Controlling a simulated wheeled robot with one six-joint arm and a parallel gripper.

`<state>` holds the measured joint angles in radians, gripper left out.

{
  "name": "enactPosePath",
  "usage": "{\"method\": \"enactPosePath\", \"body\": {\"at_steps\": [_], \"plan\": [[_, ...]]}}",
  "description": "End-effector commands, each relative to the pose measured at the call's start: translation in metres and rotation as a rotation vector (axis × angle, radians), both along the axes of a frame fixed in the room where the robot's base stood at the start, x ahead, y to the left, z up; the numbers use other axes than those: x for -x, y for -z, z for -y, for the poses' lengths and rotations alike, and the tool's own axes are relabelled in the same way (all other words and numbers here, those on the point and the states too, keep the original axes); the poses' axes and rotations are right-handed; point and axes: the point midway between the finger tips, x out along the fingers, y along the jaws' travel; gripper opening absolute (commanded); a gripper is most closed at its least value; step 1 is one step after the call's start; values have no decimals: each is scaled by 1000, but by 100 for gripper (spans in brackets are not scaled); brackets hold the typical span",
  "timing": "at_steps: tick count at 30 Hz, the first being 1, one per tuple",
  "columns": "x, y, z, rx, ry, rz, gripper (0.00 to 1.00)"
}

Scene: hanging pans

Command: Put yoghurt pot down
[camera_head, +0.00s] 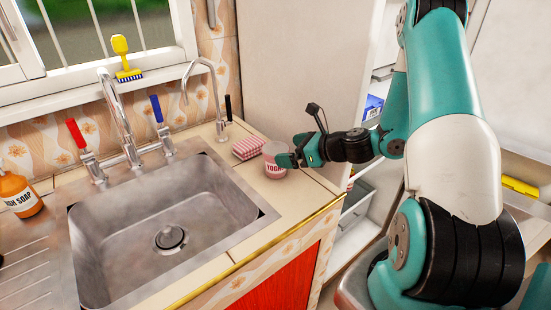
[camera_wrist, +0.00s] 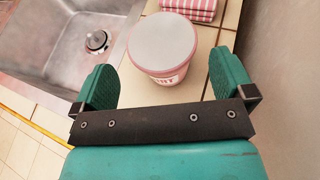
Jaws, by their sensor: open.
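The yoghurt pot (camera_head: 274,160) is a pink pot with dark lettering, standing upright on the counter to the right of the sink. In the wrist view the yoghurt pot (camera_wrist: 162,48) shows its pale grey lid and stands a little beyond and between the finger tips. My gripper (camera_head: 289,161) is at the pot's right side in the head view. In the wrist view my gripper (camera_wrist: 160,75) has its two green fingers spread wide, with gaps to the pot on both sides.
A pink striped folded cloth (camera_head: 248,148) lies just behind the pot. The sink (camera_head: 165,215) is to the left, with taps (camera_head: 120,130) behind it. An orange soap bottle (camera_head: 18,193) stands far left. The counter (camera_head: 262,228) in front of the pot is clear.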

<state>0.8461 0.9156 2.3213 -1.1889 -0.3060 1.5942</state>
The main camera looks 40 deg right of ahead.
Motion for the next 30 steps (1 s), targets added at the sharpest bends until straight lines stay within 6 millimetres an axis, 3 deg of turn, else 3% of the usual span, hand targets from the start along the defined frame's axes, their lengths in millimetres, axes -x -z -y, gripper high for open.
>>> {"method": "enactPosePath", "body": {"at_steps": [12, 21, 27, 30], "plan": [[-43, 15, -19, 1, -2, -1, 100], [-48, 18, -20, 0, 1, 0, 100], [-47, 18, -20, 0, 1, 0, 54], [-48, 17, -20, 1, 1, 1, 45]]}}
